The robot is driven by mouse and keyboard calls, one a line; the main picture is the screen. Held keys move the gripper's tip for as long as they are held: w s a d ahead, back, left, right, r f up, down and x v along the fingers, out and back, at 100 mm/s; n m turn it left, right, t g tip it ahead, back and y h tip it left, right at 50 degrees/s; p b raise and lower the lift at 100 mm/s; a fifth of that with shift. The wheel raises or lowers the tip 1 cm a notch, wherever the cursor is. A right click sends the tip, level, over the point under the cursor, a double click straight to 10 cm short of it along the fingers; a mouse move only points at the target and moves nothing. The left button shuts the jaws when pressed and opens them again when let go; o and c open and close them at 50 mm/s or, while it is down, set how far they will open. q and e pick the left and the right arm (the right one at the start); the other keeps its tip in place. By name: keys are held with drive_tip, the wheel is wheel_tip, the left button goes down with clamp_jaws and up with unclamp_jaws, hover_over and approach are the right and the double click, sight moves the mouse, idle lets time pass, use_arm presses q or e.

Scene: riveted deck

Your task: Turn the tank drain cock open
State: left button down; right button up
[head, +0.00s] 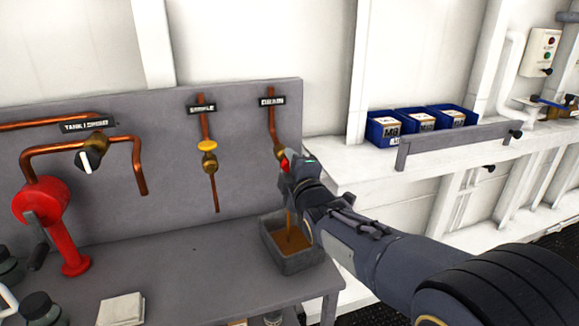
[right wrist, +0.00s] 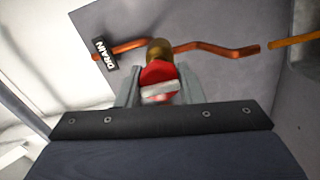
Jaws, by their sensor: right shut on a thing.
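The drain cock is a brass valve (right wrist: 159,52) with a red handle (right wrist: 158,75), on a copper pipe (head: 271,121) under the DRAIN label (head: 272,101). My right gripper (right wrist: 156,90) is shut on the red handle, one finger on each side. A pale bar across the handle lies roughly in line with the pipe in the right wrist view. An orange-brown stream (right wrist: 291,40) runs from the pipe's open end. In the head view it falls into a grey tray (head: 290,266) holding brown liquid. My gripper hides most of the cock there. My left gripper is not in view.
Left of the drain are the SAMPLE valve with a yellow handle (head: 207,145), a black-and-white knob (head: 88,159) and a red hand pump (head: 42,205). Blue bins (head: 383,128) stand on the shelf at right. The bench middle (head: 180,255) is clear.

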idle(0.5)
drive_tip(key=o, duration=1)
drive_tip(key=shift+s, duration=0.1)
drive_tip(key=v, duration=0.7)
drive_tip(key=shift+s, duration=0.3)
drive_tip(key=shift+d, duration=0.1)
